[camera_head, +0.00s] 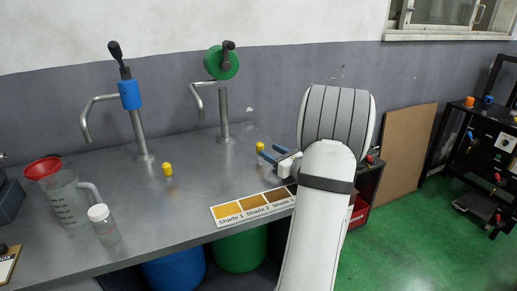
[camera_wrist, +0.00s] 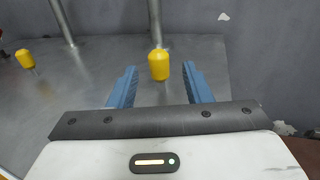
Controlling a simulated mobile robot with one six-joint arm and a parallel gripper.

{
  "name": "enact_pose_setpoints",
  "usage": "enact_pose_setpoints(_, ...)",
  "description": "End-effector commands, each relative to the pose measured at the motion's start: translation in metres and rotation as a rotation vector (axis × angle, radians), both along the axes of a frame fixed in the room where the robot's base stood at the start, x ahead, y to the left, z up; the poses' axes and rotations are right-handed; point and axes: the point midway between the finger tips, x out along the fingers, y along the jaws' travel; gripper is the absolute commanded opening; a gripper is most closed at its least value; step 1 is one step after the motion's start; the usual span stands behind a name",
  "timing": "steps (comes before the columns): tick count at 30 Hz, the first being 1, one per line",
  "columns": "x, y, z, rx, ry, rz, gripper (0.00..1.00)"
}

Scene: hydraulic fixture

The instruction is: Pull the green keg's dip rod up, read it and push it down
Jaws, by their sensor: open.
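The green keg (camera_head: 240,252) stands under the bench, its top hidden by the bench. A yellow knob (camera_head: 260,147) on a thin rod stands up from the bench top near the green-wheeled post. My gripper (camera_head: 270,153) is open beside this knob, its blue fingers pointing at it. In the wrist view the knob (camera_wrist: 159,65) appears centred between the two fingertips (camera_wrist: 160,72), with a gap on each side. Whether it is level with the tips or just beyond is hard to tell. No rod markings are readable. A shade card (camera_head: 252,206) lies at the bench's front edge.
A second yellow knob (camera_head: 167,169) stands to the left, above the blue keg (camera_head: 173,270). The blue-collared tap (camera_head: 129,95) and green-wheeled post (camera_head: 223,110) rise behind. A jug (camera_head: 68,200) with a red funnel and a white-capped bottle (camera_head: 104,226) stand left.

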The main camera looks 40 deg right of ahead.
Motion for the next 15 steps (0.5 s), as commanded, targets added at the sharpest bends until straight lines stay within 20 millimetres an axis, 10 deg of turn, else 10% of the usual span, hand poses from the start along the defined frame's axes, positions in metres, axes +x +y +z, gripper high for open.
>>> enact_pose_setpoints(15, 0.060, 0.007, 0.001, -0.002, 0.001, 0.004, 0.45)
